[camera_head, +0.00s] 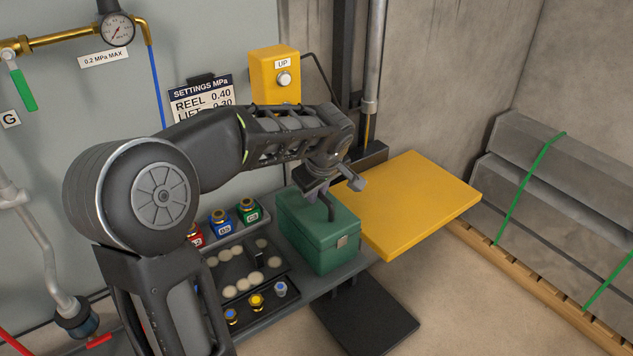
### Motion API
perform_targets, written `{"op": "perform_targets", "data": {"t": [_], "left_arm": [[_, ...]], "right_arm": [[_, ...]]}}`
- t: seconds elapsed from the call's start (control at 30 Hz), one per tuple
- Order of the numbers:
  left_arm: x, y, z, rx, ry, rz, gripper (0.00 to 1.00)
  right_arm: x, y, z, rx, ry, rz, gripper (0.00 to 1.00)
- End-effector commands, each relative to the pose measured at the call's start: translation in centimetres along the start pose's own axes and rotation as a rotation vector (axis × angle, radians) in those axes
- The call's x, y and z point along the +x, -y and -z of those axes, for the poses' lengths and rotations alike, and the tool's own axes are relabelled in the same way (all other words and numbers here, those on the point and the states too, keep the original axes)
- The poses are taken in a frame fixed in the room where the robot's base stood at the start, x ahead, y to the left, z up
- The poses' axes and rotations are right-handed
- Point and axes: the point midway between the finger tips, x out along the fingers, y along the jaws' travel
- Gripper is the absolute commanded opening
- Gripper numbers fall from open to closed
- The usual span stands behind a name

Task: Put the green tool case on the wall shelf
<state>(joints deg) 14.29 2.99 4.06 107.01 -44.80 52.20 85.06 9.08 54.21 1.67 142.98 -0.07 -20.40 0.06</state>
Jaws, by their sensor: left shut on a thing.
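The green tool case (328,246) is a box with a metal latch on its front and a dark handle on top. It is upright at the right end of the grey wall shelf (347,273), left of the yellow platform. My left gripper (330,201) reaches over the case from above and is shut on its handle. The wrist hides part of the lid and the grip. I cannot tell whether the case's base rests on the shelf or is slightly above it. My right gripper is not in view.
Left of the case are a tray of pale discs (243,272), several small fittings and coloured-label cups (221,221). A yellow platform (415,203) adjoins on the right. A yellow UP button box (275,75) is on the wall. A dark plate (368,318) lies below.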

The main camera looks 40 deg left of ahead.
Motion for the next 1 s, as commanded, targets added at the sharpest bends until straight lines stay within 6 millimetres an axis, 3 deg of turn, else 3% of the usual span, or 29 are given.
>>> {"op": "perform_targets", "data": {"t": [0.43,0.47,0.7,1.0], "left_arm": [[0.16,-0.16,0.02,-0.001,-0.005,-0.009,0.0],[0.35,0.05,-0.15,0.0,0.0,-0.001,0.14],[0.31,0.05,-0.14,0.0,0.0,-0.001,0.34],[0.19,0.03,-0.08,0.0,0.0,-0.001,0.34]], "right_arm": [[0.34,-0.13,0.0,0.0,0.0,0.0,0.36],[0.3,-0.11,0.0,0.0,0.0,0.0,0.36],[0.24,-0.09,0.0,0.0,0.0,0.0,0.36],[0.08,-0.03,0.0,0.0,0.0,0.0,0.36]]}}
